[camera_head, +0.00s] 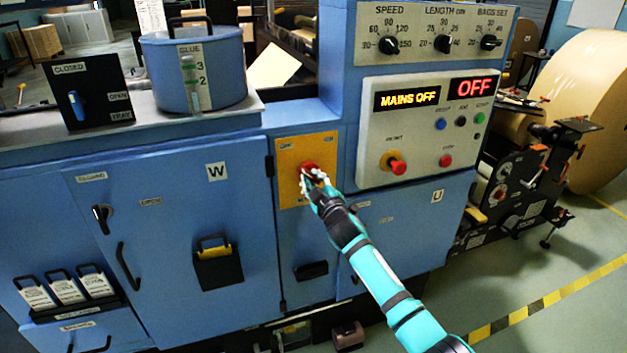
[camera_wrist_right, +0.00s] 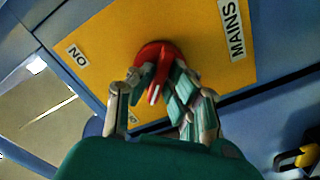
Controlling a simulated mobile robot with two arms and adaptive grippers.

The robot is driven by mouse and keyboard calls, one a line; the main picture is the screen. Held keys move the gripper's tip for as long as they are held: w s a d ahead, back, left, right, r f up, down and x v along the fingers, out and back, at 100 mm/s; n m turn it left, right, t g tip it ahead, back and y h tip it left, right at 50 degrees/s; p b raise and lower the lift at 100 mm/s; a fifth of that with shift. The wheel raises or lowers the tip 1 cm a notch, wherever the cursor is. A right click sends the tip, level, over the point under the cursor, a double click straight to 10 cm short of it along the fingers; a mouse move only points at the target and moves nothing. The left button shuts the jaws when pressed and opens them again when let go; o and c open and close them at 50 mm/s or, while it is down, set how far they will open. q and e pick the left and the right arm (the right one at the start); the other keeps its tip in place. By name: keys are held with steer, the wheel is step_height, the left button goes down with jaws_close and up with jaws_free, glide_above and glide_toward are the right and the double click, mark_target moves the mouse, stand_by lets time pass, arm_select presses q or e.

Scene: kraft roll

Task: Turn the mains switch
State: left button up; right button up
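The red mains switch (camera_head: 309,172) sits on a yellow plate (camera_head: 290,194) on the front of the blue machine. In the right wrist view the switch (camera_wrist_right: 160,58) has a red handle between my fingertips. My right gripper (camera_head: 312,177) is at the switch, and its fingers (camera_wrist_right: 158,84) close in on the handle from both sides, partly covering it. The plate carries a "MAINS" label (camera_wrist_right: 232,28) and an "ON" label (camera_wrist_right: 77,54) that appears turned over. The amber display (camera_head: 407,98) reads "MAINS OFF". My left gripper is out of view.
Right of the switch is a grey panel (camera_head: 432,150) with a red knob and small buttons. A red display (camera_head: 474,87) reads "OFF". A blue glue pot (camera_head: 160,70) stands on the ledge at left. Cabinet doors lie below.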

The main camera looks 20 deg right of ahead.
steer(key=o, duration=0.4)
steer(key=s, duration=1.2)
steer(key=shift+d, duration=0.25)
